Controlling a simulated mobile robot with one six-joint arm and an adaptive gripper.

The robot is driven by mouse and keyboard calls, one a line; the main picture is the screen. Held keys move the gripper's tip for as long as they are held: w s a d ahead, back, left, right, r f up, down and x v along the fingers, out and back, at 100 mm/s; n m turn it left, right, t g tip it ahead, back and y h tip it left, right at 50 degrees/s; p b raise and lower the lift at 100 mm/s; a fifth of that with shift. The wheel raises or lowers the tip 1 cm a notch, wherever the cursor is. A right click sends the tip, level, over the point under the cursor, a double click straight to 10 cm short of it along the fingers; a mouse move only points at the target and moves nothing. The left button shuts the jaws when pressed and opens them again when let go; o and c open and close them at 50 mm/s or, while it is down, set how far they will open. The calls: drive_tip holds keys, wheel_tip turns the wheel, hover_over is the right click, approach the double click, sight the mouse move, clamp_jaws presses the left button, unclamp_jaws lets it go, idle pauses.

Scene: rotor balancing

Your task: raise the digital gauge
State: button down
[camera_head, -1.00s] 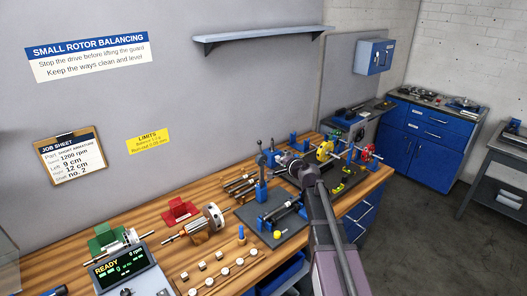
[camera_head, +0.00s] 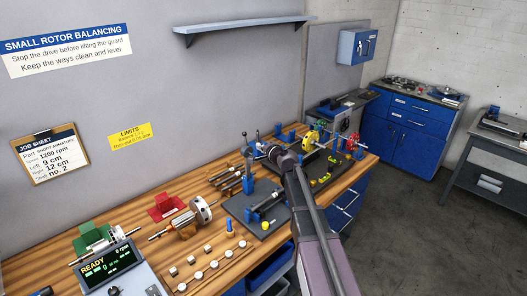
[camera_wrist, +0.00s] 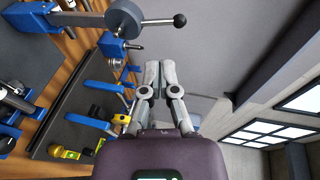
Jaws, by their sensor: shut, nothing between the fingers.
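I cannot pick out the digital gauge for certain among the small fittings on the bench. My gripper shows in the wrist view (camera_wrist: 152,75), its two fingers together and empty, above the bench's fittings. A grey disc (camera_wrist: 122,18) with a rod and black ball knob (camera_wrist: 180,20) is in front of the fingers, apart from them. In the head view my arm reaches over the dark plates at the bench's right part; its end is near the blue post (camera_head: 248,163) and partly hides what is behind it.
A display console (camera_head: 108,268) reading READY stands front left on the wooden bench (camera_head: 150,228). Blue posts and brackets crowd the dark plate (camera_wrist: 75,105).

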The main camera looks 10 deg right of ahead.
sight(246, 141)
drive_tip(key=b+x, duration=0.2)
drive_tip(key=x, duration=0.7)
drive_tip(key=shift+w+a+f, duration=0.1)
drive_tip(key=shift+w, duration=0.15)
drive_tip(key=w+a, duration=0.2)
drive_tip(key=w, duration=0.1)
drive_tip(key=shift+w+a, duration=0.25)
drive_tip(key=shift+w, duration=0.05)
drive_tip(key=shift+s, duration=0.15)
